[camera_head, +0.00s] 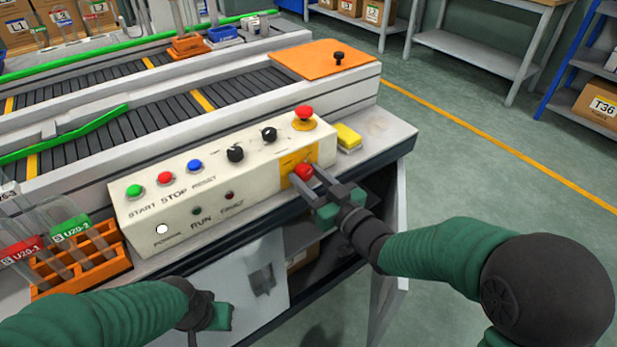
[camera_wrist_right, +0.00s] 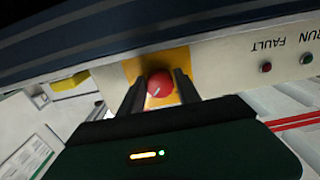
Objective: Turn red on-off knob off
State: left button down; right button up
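The red on-off knob (camera_head: 303,171) sits on a yellow plate (camera_head: 287,160) at the right end of the control panel's front face. In the right wrist view the knob (camera_wrist_right: 160,84) shows a pale line on its face, tilted off vertical. My right gripper (camera_head: 306,178) is open, with one finger on each side of the knob. In the wrist view its fingers (camera_wrist_right: 160,90) flank the knob with small visible gaps. My left gripper (camera_head: 215,316) is low in front of the bench, away from the panel; its fingers cannot be made out.
The control panel (camera_head: 200,215) carries green, red and blue buttons, black knobs and a red emergency stop (camera_head: 304,114) above the knob. A yellow block (camera_head: 348,138) lies right of the panel. An orange rack (camera_head: 80,262) with tubes stands at the left. Conveyors run behind.

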grip_shut()
jog(key=shift+f+n, duration=0.15)
jog(key=shift+n, duration=0.15)
jog(key=n+b, duration=0.3)
jog(key=n, duration=0.1)
jog(key=shift+f, duration=0.1)
jog(key=n+b, duration=0.3)
jog(key=n, duration=0.2)
jog(key=n+b, duration=0.3)
jog(key=n, duration=0.1)
jog(key=shift+f+n+b, duration=0.1)
jog(key=shift+n+b, duration=1.75)
jog(key=shift+n, duration=0.35)
